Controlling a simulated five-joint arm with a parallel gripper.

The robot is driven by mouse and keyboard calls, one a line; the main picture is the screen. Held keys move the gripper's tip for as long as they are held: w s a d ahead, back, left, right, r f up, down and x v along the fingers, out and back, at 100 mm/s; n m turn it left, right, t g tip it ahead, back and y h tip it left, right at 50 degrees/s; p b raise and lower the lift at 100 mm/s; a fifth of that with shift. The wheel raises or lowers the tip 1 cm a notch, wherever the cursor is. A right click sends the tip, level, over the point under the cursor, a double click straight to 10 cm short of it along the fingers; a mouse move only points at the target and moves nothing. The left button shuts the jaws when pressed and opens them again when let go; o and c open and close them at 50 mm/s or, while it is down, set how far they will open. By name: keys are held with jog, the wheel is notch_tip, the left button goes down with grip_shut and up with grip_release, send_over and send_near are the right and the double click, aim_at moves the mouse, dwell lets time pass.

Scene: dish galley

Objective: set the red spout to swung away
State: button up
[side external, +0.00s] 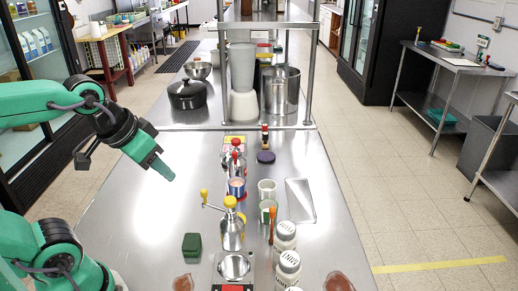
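A small device with red parts (237,143) stands near the middle of the steel counter, in the side external view. It appears to be the red spout, but it is small and partly covered by a cup in front, so I cannot tell which way it is turned.
A silver grinder with a yellow crank (232,232) stands in front of the red device. A cup (237,187), a white mug (266,189) and white jars (285,235) stand nearby. A green block (192,243) lies front left. A steel shelf post (310,65) rises behind.

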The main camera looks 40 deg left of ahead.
jog(key=n+g, duration=0.5)
jog(key=n, duration=1.2)
send_over(236, 155)
jog(key=f, duration=0.2)
jog(key=shift+s+a+f, duration=0.25)
jog(key=shift+s+f, duration=0.05)
jog(key=shift+f, duration=0.1)
jog(key=shift+w+a+f+n+g, duration=0.2)
jog(key=shift+w+f+n+g, duration=0.1)
jog(key=shift+w+f, duration=0.1)
jog(key=shift+f, duration=3.85)
